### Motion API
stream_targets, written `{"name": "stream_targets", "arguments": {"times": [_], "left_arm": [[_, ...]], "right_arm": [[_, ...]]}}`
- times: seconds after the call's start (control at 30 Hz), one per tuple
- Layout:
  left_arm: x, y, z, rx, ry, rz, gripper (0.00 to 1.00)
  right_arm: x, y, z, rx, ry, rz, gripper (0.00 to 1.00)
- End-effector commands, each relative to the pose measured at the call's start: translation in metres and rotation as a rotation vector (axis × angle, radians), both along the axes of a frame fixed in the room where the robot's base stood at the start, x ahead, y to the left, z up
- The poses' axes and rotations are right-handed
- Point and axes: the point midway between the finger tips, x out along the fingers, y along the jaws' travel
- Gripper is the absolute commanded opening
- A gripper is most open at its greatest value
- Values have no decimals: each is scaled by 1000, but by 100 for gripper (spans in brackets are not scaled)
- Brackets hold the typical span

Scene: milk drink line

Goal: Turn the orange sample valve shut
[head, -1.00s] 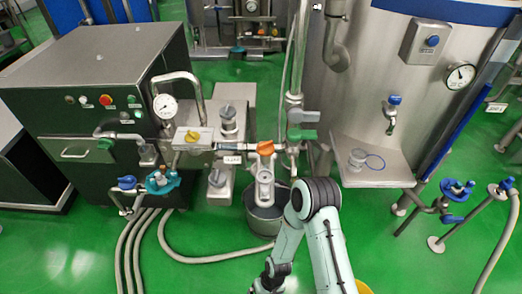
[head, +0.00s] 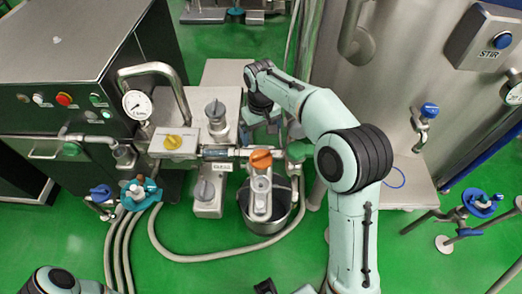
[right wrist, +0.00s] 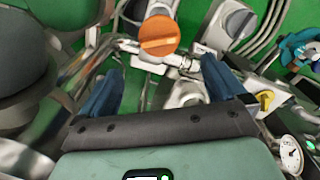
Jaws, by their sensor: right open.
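The orange sample valve (head: 261,158) is a round knob with a raised bar, on a metal body above a steel pot (head: 284,207). Its bar runs roughly crosswise in the head view. My right gripper (head: 262,117) is just behind the valve, partly hidden by its own wrist. In the right wrist view the orange knob (right wrist: 159,36) shows beyond and between the two blue fingers of the right gripper (right wrist: 160,78). The fingers are spread and apart from the knob. A part of my left arm shows at the bottom left, but I do not see its gripper.
A yellow-handled valve (head: 173,142) and a pressure gauge (head: 137,104) stand left of the orange valve. Grey knobs (head: 215,109) stand close by. A large steel tank (head: 410,70) is at the right. Hoses (head: 160,250) lie on the green floor.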

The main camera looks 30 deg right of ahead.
Motion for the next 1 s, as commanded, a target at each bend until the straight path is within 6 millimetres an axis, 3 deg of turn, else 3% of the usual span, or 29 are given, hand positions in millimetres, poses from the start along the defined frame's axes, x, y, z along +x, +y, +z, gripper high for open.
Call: {"name": "stream_targets", "arguments": {"times": [0.2,0.5,0.93,0.97,1.0], "left_arm": [[-4,0,-9,0,4,0,43],[-5,0,-13,-1,5,-1,43],[-5,0,-14,-1,5,-1,43],[-5,0,-14,-1,5,-1,43],[-5,0,-14,-1,5,-1,43]], "right_arm": [[-1,0,-52,0,6,-1,98],[0,-1,-98,0,2,-1,98],[0,0,-108,1,-1,-1,98],[0,0,-108,1,0,-1,91],[0,0,-108,1,0,-1,78]]}}
